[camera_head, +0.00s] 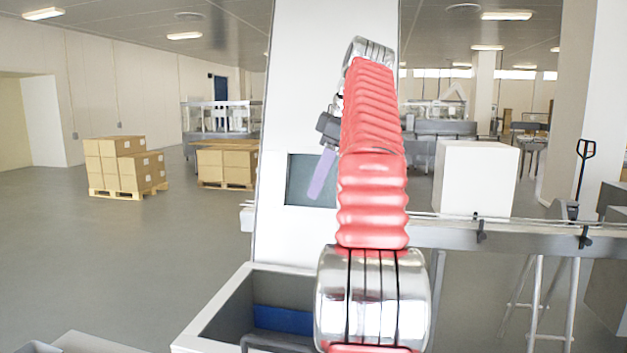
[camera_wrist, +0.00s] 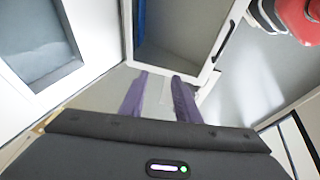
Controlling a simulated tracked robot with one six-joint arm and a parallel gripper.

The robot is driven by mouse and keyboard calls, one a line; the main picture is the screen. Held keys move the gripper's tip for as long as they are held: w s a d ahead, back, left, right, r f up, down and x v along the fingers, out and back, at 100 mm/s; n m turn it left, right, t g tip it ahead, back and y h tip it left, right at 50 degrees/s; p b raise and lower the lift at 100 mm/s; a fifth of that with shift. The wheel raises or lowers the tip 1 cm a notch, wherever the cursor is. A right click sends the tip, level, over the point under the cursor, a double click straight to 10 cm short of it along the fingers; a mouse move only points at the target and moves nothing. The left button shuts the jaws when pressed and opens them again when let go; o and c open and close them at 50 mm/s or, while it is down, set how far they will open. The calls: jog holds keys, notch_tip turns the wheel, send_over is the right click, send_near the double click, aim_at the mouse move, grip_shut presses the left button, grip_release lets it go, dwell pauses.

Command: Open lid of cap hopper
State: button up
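My gripper (camera_head: 322,174) hangs beside the white column in the camera_head view, its purple fingers pointing down in front of a dark window. In the camera_wrist view the two purple fingers (camera_wrist: 160,98) are spread with a clear gap, and nothing is visibly gripped. An open white-rimmed bin (camera_head: 215,305), which may be the cap hopper, stands below in the camera_head view with a blue patch inside. A white-framed bin opening (camera_wrist: 185,64) with a blue strip lies just beyond the fingertips in the camera_wrist view. I cannot make out a separate lid; contact is unclear.
The tall white column (camera_head: 290,110) rises close behind my arm. A conveyor rail (camera_head: 530,232) runs to the right. Pallets of cardboard boxes (camera_head: 122,165) stand far left, with open floor before them. A white box (camera_head: 475,178) stands behind the rail.

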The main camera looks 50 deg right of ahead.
jog(key=s, duration=0.9)
jog(key=shift+s, duration=0.35)
